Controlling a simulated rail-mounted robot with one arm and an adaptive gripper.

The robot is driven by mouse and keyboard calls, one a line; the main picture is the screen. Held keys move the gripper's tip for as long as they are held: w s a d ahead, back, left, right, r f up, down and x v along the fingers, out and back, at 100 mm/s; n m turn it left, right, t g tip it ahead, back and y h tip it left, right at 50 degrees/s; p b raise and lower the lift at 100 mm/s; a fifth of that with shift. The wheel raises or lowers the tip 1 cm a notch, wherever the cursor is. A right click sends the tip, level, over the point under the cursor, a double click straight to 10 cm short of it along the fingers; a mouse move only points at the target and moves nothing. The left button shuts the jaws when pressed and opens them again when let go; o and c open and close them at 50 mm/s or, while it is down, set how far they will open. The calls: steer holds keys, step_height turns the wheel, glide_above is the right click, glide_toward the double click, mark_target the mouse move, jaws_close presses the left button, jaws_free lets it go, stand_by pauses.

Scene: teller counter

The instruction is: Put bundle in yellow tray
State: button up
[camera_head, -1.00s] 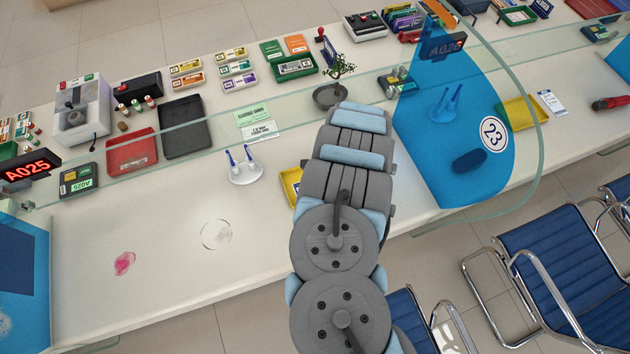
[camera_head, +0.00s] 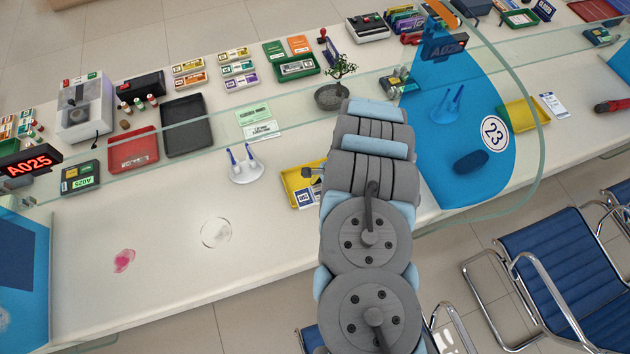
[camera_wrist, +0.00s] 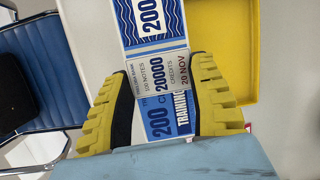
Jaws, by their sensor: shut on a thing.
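In the wrist view my gripper (camera_wrist: 158,98) is shut on the bundle (camera_wrist: 158,75), a blue and white stack marked 200 with a grey paper band. The bundle's far end sticks out beyond the fingers. The yellow tray (camera_wrist: 250,50) shows to the right, past the bundle and partly behind my right finger. Its visible floor is bare. In the head view the yellow tray (camera_head: 289,187) is on the counter, partly hidden by my arm. A blue and white end, apparently the bundle's (camera_head: 306,197), shows over its front edge. The gap between bundle and tray cannot be judged.
A white pen stand (camera_head: 244,172) is left of the yellow tray. A glass screen (camera_head: 270,115) runs along the counter behind it. A potted bonsai (camera_head: 331,95) stands beyond my arm. Another yellow tray (camera_head: 520,113) is far right.

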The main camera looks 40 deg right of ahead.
mark_target(319, 185)
steer(key=shift+w+d+f+b, duration=0.7)
steer(key=shift+w+b, duration=0.25)
steer(key=shift+b, duration=0.95)
steer(key=b, duration=0.2)
steer(key=shift+w+d+f+b, duration=0.25)
steer(key=shift+w+f+b, duration=0.05)
steer(key=shift+w+b, duration=0.1)
steer(key=shift+w+d+f+b, duration=0.25)
steer(key=shift+w+d+f, duration=0.25)
steer(key=shift+w+f, duration=0.25)
steer(key=shift+w+d+f+b, duration=0.3)
steer(key=shift+w+d+f, duration=0.15)
steer(key=shift+w+f, duration=0.35)
steer(key=shift+w+d+f+b, duration=0.25)
steer(key=shift+w+d+f, duration=0.25)
steer(key=shift+w+f, duration=0.25)
steer(key=shift+w+d+f+b, duration=0.3)
steer(key=shift+w+f+b, duration=0.35)
steer(key=shift+b, duration=0.2)
